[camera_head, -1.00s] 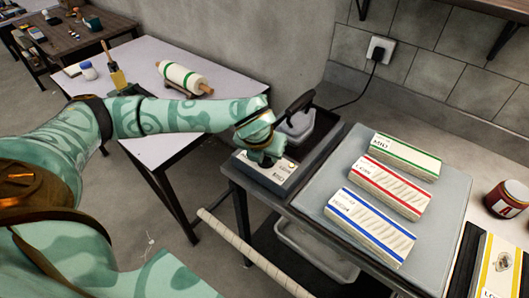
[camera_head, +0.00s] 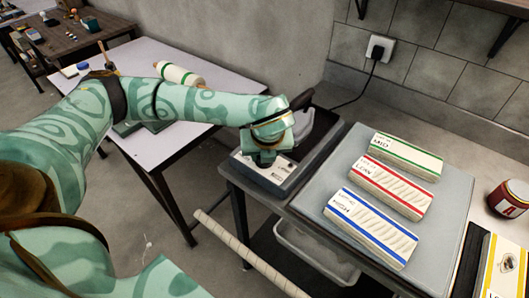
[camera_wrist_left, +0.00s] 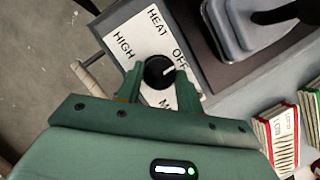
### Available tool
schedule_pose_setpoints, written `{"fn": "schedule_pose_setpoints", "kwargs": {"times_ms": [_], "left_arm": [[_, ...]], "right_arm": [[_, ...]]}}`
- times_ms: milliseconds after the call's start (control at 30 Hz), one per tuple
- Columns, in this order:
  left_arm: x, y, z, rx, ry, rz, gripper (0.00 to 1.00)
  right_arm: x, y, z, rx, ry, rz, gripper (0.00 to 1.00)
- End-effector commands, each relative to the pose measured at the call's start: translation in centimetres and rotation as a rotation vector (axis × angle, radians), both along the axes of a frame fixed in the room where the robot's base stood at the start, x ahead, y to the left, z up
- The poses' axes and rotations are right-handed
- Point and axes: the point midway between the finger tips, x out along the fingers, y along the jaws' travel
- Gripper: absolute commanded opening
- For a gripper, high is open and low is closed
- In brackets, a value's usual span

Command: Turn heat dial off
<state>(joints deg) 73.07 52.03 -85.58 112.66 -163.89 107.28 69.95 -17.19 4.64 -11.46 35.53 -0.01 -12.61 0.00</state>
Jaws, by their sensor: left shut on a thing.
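The heat dial (camera_wrist_left: 158,72) is a round black knob on a white panel (camera_wrist_left: 150,34) marked HEAT, HIGH and OFF, with another label partly hidden. Its white pointer line points right, roughly toward the OFF label. My left gripper (camera_wrist_left: 160,76) has a green finger on each side of the dial and is shut on it. In the head view, my left gripper (camera_head: 264,156) is over the grey control box (camera_head: 281,179) and hides the dial. My right gripper is not in view.
A grey device with a black handle (camera_head: 300,101) stands just behind the box. Right of it, a grey mat (camera_head: 325,185) bears green-, red- and blue-striped packs (camera_head: 370,215). A red-labelled jar (camera_head: 508,197) stands farther right. A power cord runs to the wall socket (camera_head: 380,49).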

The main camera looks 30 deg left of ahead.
Motion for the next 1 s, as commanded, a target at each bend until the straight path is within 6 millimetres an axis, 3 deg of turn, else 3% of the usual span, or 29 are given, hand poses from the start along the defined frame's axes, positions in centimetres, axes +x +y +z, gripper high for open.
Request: {"fn": "schedule_pose_setpoints", "kwargs": {"times_ms": [267, 300, 367, 733, 867, 1000], "left_arm": [[-0.1, 0.0, -0.1, -0.001, 0.002, 0.003, 0.13], [-0.1, 0.0, -0.1, -0.001, 0.002, 0.003, 0.42], [-0.1, 0.0, -0.1, 0.000, 0.002, 0.002, 0.58], [-0.1, -0.2, 0.6, -0.001, -0.001, 0.000, 0.58], [-0.7, -0.7, 2.8, -0.001, -0.004, -0.002, 0.58], [-1.7, -1.7, 6.4, -0.002, -0.006, -0.001, 0.58]], "right_arm": [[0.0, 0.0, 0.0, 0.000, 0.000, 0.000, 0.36], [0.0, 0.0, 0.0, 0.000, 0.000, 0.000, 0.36], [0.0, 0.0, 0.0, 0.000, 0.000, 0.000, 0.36], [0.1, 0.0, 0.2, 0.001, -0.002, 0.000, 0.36], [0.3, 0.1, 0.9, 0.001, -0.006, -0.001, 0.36], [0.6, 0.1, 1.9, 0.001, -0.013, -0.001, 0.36]]}}
